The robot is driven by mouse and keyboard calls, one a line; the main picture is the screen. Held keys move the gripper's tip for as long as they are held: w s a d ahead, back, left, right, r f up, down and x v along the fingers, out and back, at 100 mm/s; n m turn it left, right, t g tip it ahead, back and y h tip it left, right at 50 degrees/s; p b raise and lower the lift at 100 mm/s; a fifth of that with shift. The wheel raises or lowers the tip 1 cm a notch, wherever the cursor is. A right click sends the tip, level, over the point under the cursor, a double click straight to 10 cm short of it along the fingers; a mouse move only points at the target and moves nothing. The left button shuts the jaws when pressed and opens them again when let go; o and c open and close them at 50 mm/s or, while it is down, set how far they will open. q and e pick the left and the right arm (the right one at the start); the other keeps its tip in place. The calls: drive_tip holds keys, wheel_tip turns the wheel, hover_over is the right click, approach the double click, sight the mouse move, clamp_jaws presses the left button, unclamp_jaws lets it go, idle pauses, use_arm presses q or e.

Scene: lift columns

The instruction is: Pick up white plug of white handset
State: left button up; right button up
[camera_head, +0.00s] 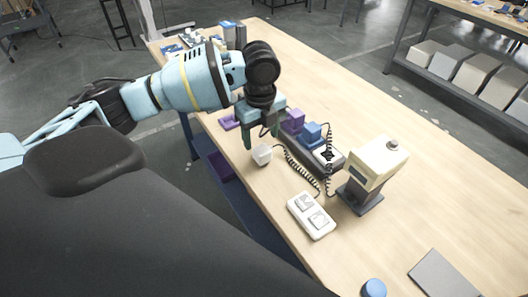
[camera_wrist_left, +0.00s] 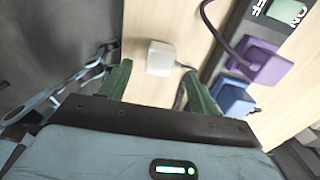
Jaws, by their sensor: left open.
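The white plug (camera_head: 261,154) is a small white cube on the wooden table near its left edge. It also shows in the left wrist view (camera_wrist_left: 160,57), upper middle, with a dark cord leaving its right side. My left gripper (camera_head: 261,141) points down over the plug with its green fingers apart. In the left wrist view the fingertips (camera_wrist_left: 158,74) lie on either side of the plug's near end, with gaps showing. My right gripper is not in view.
Purple (camera_head: 293,121) and blue (camera_head: 311,132) plugs sit on the power strip, close right of my left gripper. A cream device (camera_head: 376,163) on a dark base stands to the right. The table's right side is mostly clear.

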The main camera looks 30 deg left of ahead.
sight(262, 149)
use_arm(q)
wheel_tip(262, 149, down, 2)
drive_tip(key=shift+f, duration=0.1)
drive_tip(key=shift+w+f, duration=0.1)
drive_tip(key=shift+f, duration=0.3)
wheel_tip(262, 149, down, 4)
drive_tip(key=shift+d+f, duration=0.15)
drive_tip(key=shift+f, duration=0.05)
drive_tip(key=c, duration=1)
